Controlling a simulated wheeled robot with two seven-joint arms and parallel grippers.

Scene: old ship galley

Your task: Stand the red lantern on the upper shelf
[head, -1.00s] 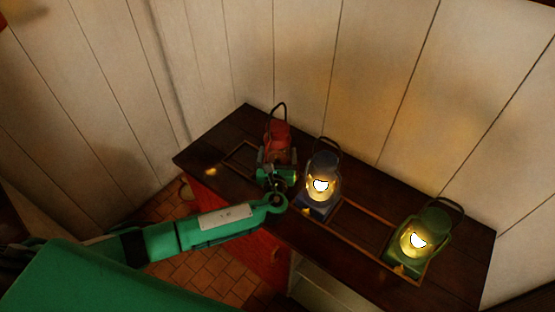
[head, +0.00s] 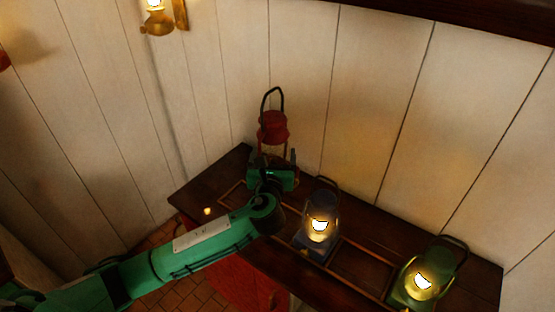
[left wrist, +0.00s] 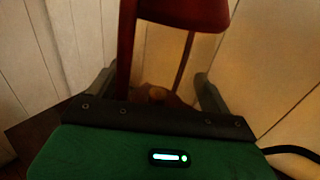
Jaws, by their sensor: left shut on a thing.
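The red lantern (head: 273,128), with a black loop handle on top, is upright in the head view, at the back left of the dark counter. My left gripper (head: 272,170) is shut on the red lantern's lower part and holds it above the counter. In the left wrist view the red lantern (left wrist: 183,13) rises between my gripper's two fingers (left wrist: 160,92); its base is hidden by the gripper body. A dark shelf edge (head: 440,18) crosses the top right of the head view; its upper surface is out of sight. My right gripper is not in view.
A lit blue lantern (head: 319,218) stands close to the right of my left gripper. A lit green lantern (head: 427,275) stands at the counter's right end. A wall lamp (head: 157,20) hangs at the upper left. The dark counter (head: 205,187) has thin rails.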

